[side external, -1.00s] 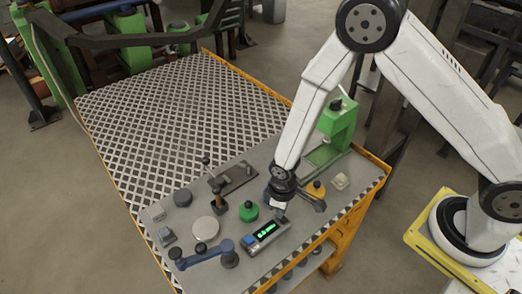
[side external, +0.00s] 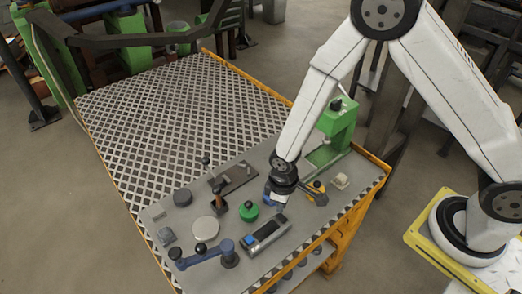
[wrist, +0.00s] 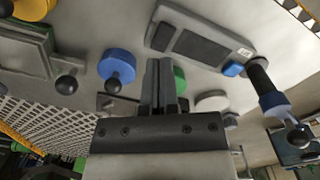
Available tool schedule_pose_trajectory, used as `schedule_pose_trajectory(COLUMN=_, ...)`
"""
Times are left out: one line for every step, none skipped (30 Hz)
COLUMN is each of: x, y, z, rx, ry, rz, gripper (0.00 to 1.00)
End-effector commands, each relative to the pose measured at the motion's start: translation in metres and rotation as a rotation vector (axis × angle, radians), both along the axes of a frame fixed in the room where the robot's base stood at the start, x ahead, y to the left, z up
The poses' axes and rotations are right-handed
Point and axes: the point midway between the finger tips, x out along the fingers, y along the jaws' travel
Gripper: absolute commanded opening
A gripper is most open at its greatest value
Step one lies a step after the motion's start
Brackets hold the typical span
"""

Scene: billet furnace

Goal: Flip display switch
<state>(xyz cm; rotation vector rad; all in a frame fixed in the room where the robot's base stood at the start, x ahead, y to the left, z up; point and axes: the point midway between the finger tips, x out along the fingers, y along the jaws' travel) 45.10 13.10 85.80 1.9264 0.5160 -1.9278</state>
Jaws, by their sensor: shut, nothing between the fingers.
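The display unit (side external: 266,234) is a grey box on the panel's front part, with a dark, blank screen. It also shows in the wrist view (wrist: 200,45), with a dark screen, a small white label and a blue switch (wrist: 233,69) at its right end. The blue switch (side external: 248,240) sits at the unit's left end in the side view. My gripper (side external: 277,204) is above the panel, just behind the unit and apart from it. In the wrist view my gripper's fingers (wrist: 160,84) are together and empty, left of the switch.
A green knob (side external: 248,211), a grey disc (side external: 206,230) and a blue crank lever (side external: 205,255) stand near the unit. A blue knob (wrist: 116,66) is close left of my fingers. A green press (side external: 338,122) stands behind. The mesh table top (side external: 190,110) is clear.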

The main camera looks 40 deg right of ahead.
Motion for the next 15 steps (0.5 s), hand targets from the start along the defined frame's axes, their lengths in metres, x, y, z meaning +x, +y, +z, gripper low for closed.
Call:
schedule_pose_trajectory(x=0.001, y=0.000, z=0.004, rx=0.001, ry=-0.002, rz=0.000, gripper=0.00)
schedule_pose_trajectory(x=0.001, y=0.000, z=0.005, rx=0.001, ry=-0.002, rz=0.000, gripper=0.00)
schedule_pose_trajectory(x=0.001, y=0.000, z=0.007, rx=0.001, ry=-0.002, rz=0.000, gripper=0.00)
schedule_pose_trajectory(x=0.001, y=0.000, z=0.009, rx=0.001, ry=-0.002, rz=0.000, gripper=0.00)
schedule_pose_trajectory(x=0.000, y=0.000, z=0.011, rx=0.001, ry=-0.002, rz=0.000, gripper=0.00)
schedule_pose_trajectory(x=0.000, y=0.000, z=0.013, rx=0.001, ry=-0.002, rz=0.000, gripper=0.00)
schedule_pose_trajectory(x=0.000, y=0.000, z=0.015, rx=0.001, ry=-0.002, rz=0.000, gripper=0.00)
schedule_pose_trajectory(x=0.000, y=0.000, z=0.016, rx=0.000, ry=-0.001, rz=0.000, gripper=0.00)
schedule_pose_trajectory(x=0.000, y=0.000, z=0.018, rx=0.000, ry=-0.001, rz=0.000, gripper=0.00)
schedule_pose_trajectory(x=0.000, y=0.000, z=0.020, rx=0.000, ry=-0.001, rz=0.000, gripper=0.00)
schedule_pose_trajectory(x=0.000, y=0.000, z=0.022, rx=0.001, ry=-0.002, rz=0.000, gripper=0.00)
schedule_pose_trajectory(x=0.000, y=0.000, z=0.024, rx=0.001, ry=-0.003, rz=0.000, gripper=0.00)
schedule_pose_trajectory(x=0.000, y=0.000, z=0.026, rx=0.001, ry=-0.002, rz=0.000, gripper=0.00)
schedule_pose_trajectory(x=0.000, y=0.000, z=0.027, rx=0.001, ry=-0.002, rz=0.000, gripper=0.00)
schedule_pose_trajectory(x=0.000, y=0.000, z=0.030, rx=0.000, ry=-0.001, rz=0.000, gripper=0.00)
